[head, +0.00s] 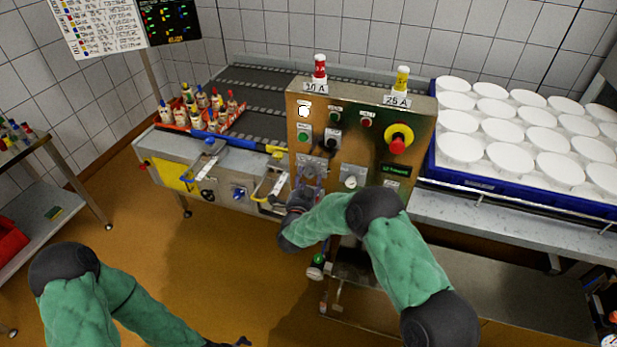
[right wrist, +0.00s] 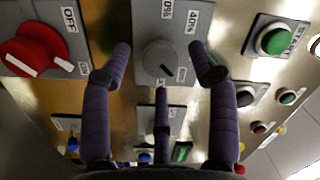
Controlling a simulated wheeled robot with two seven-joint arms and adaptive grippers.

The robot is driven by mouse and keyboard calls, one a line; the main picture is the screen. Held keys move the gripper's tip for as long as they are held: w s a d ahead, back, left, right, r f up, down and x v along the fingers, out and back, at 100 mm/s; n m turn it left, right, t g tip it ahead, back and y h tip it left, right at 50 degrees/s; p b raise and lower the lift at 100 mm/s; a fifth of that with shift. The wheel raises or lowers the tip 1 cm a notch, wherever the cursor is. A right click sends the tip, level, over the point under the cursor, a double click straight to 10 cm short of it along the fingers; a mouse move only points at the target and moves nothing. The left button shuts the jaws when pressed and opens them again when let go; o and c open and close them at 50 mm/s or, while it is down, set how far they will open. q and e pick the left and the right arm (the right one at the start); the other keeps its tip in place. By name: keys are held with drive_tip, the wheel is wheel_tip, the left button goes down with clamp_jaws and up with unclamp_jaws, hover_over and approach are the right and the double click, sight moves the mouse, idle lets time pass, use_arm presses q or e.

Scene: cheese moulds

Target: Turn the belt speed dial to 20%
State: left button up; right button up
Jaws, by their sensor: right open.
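The belt speed dial (right wrist: 159,60) is a grey round knob on a grey plate in the right wrist view. Labels beside it read 40% and what looks like 0%, partly cut off. I cannot tell which mark its pointer faces. My right gripper (head: 297,198) is at the lower left of the metal control panel (head: 390,150). Its purple fingers are spread open, with fingertips on either side of the knob and a third finger below it in the picture. I cannot tell whether they touch it. My left gripper (head: 240,342) is low at the bottom edge, far from the panel, mostly cut off.
A red OFF switch (right wrist: 35,50) and a green START button (right wrist: 272,40) flank the dial in the right wrist view. A red emergency button (head: 398,142) is higher on the panel. A blue crate (head: 470,187) of white moulds stands right; the conveyor (head: 265,100) runs behind.

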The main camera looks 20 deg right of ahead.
drive_tip(key=shift+x, duration=0.9)
drive_tip(key=c, duration=1.1)
drive_tip(key=shift+c, duration=0.2)
